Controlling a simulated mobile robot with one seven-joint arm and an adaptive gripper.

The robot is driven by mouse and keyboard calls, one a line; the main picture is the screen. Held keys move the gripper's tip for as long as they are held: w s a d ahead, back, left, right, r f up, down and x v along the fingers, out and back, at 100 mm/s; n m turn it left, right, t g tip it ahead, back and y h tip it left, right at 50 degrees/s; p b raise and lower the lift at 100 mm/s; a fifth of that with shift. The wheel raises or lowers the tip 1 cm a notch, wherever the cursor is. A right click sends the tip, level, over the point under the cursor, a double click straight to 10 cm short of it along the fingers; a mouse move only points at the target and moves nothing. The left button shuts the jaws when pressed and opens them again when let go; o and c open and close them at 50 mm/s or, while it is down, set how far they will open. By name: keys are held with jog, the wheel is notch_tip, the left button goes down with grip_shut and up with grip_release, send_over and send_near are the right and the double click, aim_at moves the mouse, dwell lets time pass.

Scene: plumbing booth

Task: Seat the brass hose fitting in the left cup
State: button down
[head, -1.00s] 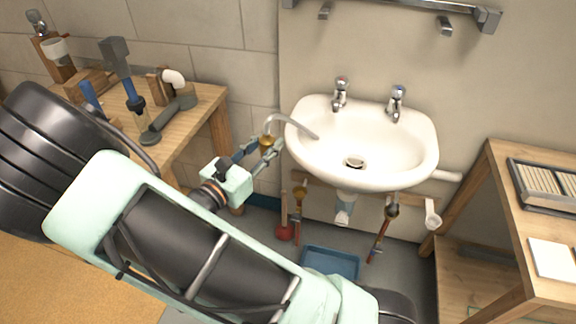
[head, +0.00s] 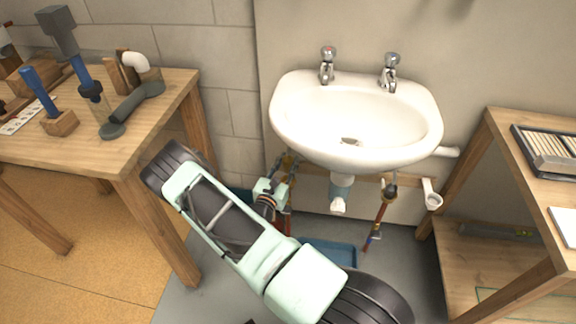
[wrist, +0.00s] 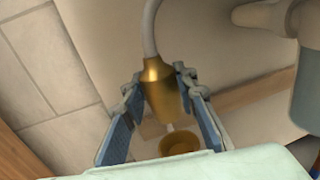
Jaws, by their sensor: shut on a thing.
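My gripper (wrist: 160,80) is shut on the brass hose fitting (wrist: 161,92), which stands between the two fingertips in the wrist view. A pale grey hose (wrist: 150,25) runs up from its top. A round brass cup (wrist: 181,143), seemingly the left cup, shows just below the fitting in the picture. The fitting looks apart from it; how far cannot be told. In the head view my gripper (head: 284,164) is low under the left side of the basin, and it mostly hides the left cup and fitting. The right cup (head: 390,191) stands on its pipe, clear of me.
The white basin (head: 355,140) hangs just above and right of my gripper, with its drain trap (head: 340,192) beneath. A blue tray (head: 328,253) lies on the floor. A wooden workbench (head: 150,150) with tools is at left, and wooden shelving (head: 530,165) at right.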

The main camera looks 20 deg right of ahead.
jog(key=shift+f+b, duration=2.75)
jog(key=shift+f, duration=0.85)
jog(key=c, duration=1.5)
grip_release()
jog(key=shift+o, duration=0.2)
jog(key=v, duration=1.2)
jog(key=shift+r, duration=0.1)
